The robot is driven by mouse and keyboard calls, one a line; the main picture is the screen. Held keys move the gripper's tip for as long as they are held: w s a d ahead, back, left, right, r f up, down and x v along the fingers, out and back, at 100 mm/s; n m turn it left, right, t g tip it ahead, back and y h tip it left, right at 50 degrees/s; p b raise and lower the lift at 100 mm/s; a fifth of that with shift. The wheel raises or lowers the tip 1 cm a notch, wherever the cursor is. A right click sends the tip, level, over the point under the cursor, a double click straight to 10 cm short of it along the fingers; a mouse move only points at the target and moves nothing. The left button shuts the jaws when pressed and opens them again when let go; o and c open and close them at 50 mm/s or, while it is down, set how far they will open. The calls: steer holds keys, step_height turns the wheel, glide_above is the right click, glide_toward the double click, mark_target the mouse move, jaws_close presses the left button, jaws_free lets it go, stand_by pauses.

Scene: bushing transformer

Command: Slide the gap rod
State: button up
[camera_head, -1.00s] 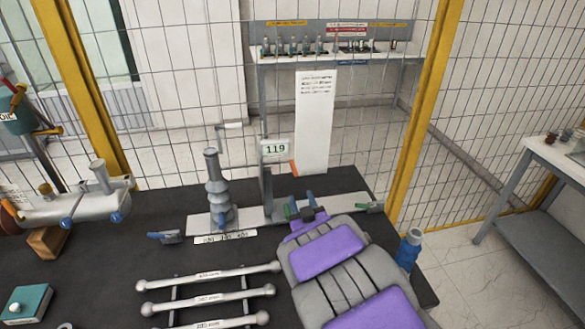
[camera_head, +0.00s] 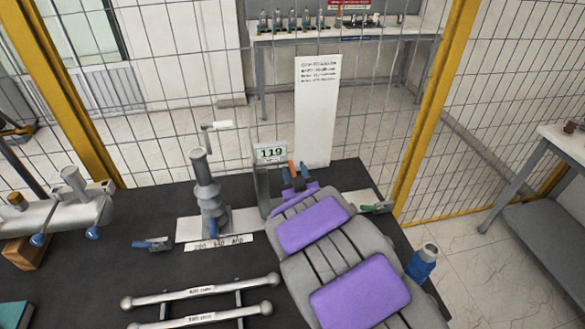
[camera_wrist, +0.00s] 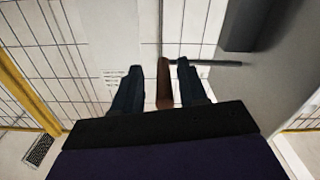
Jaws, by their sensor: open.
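An orange-brown handle (camera_head: 292,169), which may belong to the gap rod, stands by the post behind my gripper (camera_head: 298,174). In the wrist view the brown handle (camera_wrist: 163,85) lies between the two dark fingers of my open gripper (camera_wrist: 157,78), nearer the right finger. Gaps show on both sides, so the fingers are not closed on it. A thin dark green bar (camera_wrist: 205,62) runs sideways from near its far end. A grey ribbed insulator (camera_head: 207,195) stands upright on a pale base plate to the left. My arm hides the plate's right part.
A scale label (camera_head: 219,243) lies in front of the insulator. Rods with ball ends (camera_head: 200,292) lie nearer. A blue bottle (camera_head: 422,262) stands right of my arm. Wire fencing rises behind the table.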

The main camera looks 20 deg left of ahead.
steer(key=shift+d, duration=0.2)
steer(key=shift+c, duration=0.3)
steer(key=shift+a+f, duration=0.1)
steer(key=shift+a, duration=0.55)
steer(key=c, duration=0.6)
steer(key=shift+d, duration=0.2)
jaws_close()
steer(key=shift+f, duration=0.1)
